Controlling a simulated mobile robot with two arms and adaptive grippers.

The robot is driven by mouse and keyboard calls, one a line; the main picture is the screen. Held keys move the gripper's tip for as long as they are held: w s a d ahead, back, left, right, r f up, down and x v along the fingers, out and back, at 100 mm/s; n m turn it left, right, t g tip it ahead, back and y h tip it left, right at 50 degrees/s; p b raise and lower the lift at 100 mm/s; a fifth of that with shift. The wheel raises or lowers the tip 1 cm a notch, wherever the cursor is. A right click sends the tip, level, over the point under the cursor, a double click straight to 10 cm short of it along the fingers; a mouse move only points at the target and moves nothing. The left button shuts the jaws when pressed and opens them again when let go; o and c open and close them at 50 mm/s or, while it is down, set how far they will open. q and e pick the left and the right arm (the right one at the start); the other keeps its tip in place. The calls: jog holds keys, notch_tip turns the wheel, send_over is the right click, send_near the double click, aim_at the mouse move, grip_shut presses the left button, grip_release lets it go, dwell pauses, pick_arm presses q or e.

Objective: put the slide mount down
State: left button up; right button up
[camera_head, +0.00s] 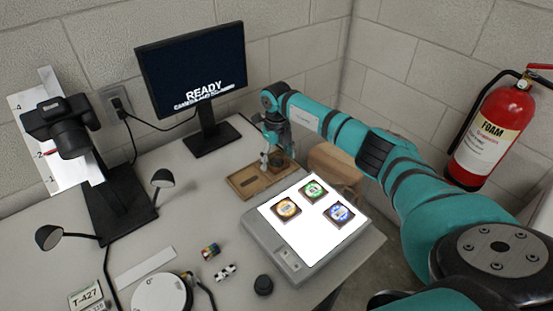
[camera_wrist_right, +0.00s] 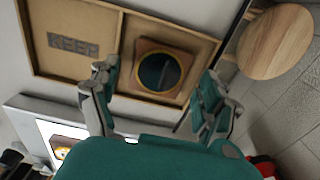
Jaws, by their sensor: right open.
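A slide mount (camera_wrist_right: 147,46) with a brown square frame and a dark round window lies in the right compartment of a wooden tray (camera_wrist_right: 107,49) in the right wrist view. The other compartment is marked KEEP and is bare. My right gripper (camera_wrist_right: 160,72) is open, its fingers apart on either side of the mount in that view; I cannot tell their exact height above it. In the head view my right gripper (camera_head: 270,158) is over the far end of the tray (camera_head: 238,190) and partly hides the mount. My left gripper is not in view.
A lit light box (camera_head: 265,238) bearing orange, green and blue slide mounts stands in front of the tray. A monitor (camera_head: 192,75) is behind, a camera stand (camera_head: 115,210) at left. A wooden stool (camera_wrist_right: 277,40) is beside the table. Small items lie at the front.

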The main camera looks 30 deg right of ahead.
aim_at(277, 162)
notch_tip(277, 162, up, 11)
jog(key=b, duration=0.1)
jog(key=shift+r, duration=0.2)
dwell(0.5)
